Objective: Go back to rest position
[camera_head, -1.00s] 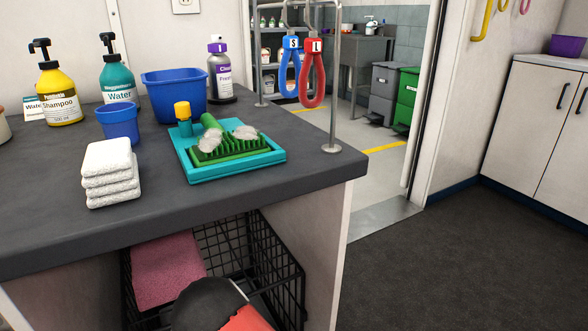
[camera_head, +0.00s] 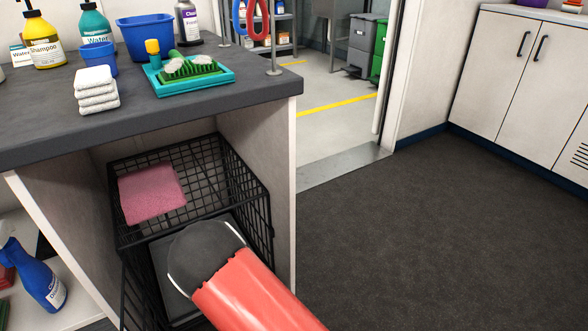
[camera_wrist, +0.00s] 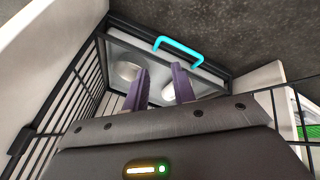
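My gripper (camera_wrist: 160,84) shows in the wrist view as two purple fingers, apart, with nothing between them. They point toward a pale panel (camera_wrist: 205,82) with two round light shapes and a bright cyan handle (camera_wrist: 180,47). Dark wire bars stand on the left of that view. In the head view my red and grey arm reaches low in front of the black wire crate (camera_head: 264,188) under the counter. The gripper itself is hidden there.
The grey counter (camera_head: 160,112) holds white folded towels (camera_head: 97,92), a teal tray (camera_head: 222,82) with a green brush, blue tubs and bottles. A pink towel (camera_head: 150,193) lies on the crate. A blue spray bottle (camera_head: 38,277) stands lower left. Dark floor (camera_head: 430,230) at right is clear.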

